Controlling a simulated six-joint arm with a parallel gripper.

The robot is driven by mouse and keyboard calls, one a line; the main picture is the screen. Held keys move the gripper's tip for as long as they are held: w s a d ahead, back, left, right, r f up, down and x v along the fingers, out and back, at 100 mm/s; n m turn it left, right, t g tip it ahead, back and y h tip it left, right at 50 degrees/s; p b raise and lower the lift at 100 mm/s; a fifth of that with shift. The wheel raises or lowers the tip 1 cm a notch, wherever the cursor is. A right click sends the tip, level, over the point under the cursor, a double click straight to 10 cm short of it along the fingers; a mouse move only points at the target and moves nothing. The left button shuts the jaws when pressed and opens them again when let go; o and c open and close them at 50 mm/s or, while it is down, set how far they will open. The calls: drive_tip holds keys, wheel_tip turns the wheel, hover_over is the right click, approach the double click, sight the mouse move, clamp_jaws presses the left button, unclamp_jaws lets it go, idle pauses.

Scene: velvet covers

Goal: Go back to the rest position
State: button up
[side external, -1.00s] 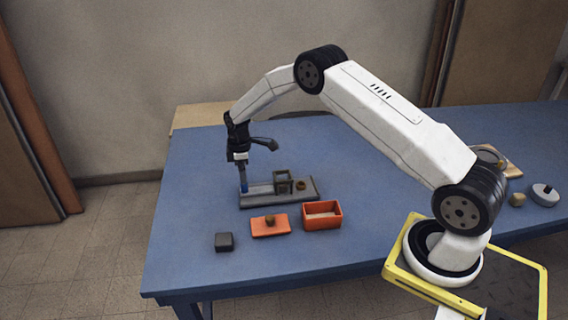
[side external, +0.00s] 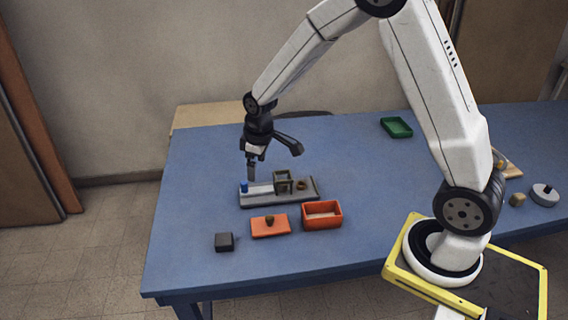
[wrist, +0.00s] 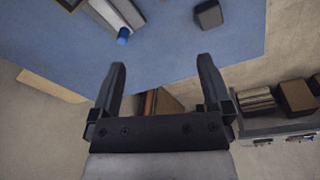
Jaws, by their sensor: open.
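My gripper (side external: 252,172) is raised above the left end of a grey fixture board (side external: 282,201) on the blue table, apart from it. In the wrist view my gripper (wrist: 160,85) has its two fingers spread with nothing between them. A small blue cylinder (side external: 244,187) sits at the left end of the board. It also shows in the wrist view (wrist: 123,36). The board also carries a grey open frame (side external: 283,181) and a small brown ring-like piece (side external: 301,185).
In front of the board are an orange open box (side external: 322,215), an orange lid with a brown knob (side external: 270,226) and a dark block (side external: 224,242). A green tray (side external: 397,127) lies at the back. A grey round object (side external: 545,195) is at right. The table's left side is clear.

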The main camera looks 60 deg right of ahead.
drive_tip(key=s+a+r+m, duration=0.1)
drive_tip(key=s+m, duration=0.1)
drive_tip(key=s, duration=0.6)
drive_tip(key=s+a+r+m+t, duration=0.1)
drive_tip(key=s+a+r+m, duration=0.1)
drive_tip(key=s, duration=0.6)
drive_tip(key=shift+s+a, duration=0.2)
drive_tip(key=shift+a, duration=0.1)
